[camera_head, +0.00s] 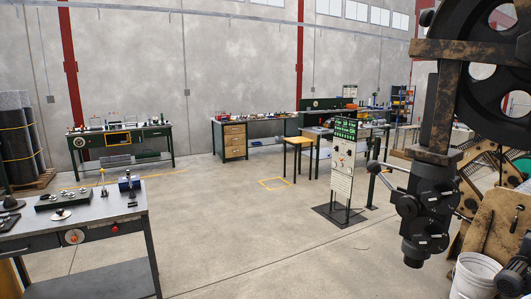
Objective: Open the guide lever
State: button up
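A dark, worn machine (437,110) fills the right side of the head view, with part of a large black wheel at the top right. At its lower end is a dark head of round joints (425,212). A thin metal lever with a black ball end (373,167) sticks out from this head to the left. It looks like the guide lever, but no label shows. I cannot tell whether it is open or closed. I cannot make out my gripper; a dark shape cut off at the lower right edge is unclear.
A control panel (342,170) stands on a floor plate left of the machine. A white bucket (474,276) is below it. A metal workbench (85,212) with small parts is at the left. More benches line the back wall. The middle floor is clear.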

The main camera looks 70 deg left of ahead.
aim_at(374, 167)
jog(key=j+u, duration=0.1)
jog(key=j, duration=0.4)
jog(key=j+u, duration=0.15)
jog(key=j, duration=0.3)
jog(key=i+j+u, duration=0.1)
jog(key=j, duration=0.35)
jog(key=i+j+u, duration=0.15)
jog(key=j, duration=0.35)
jog(key=j+u, duration=0.1)
jog(key=j, duration=0.35)
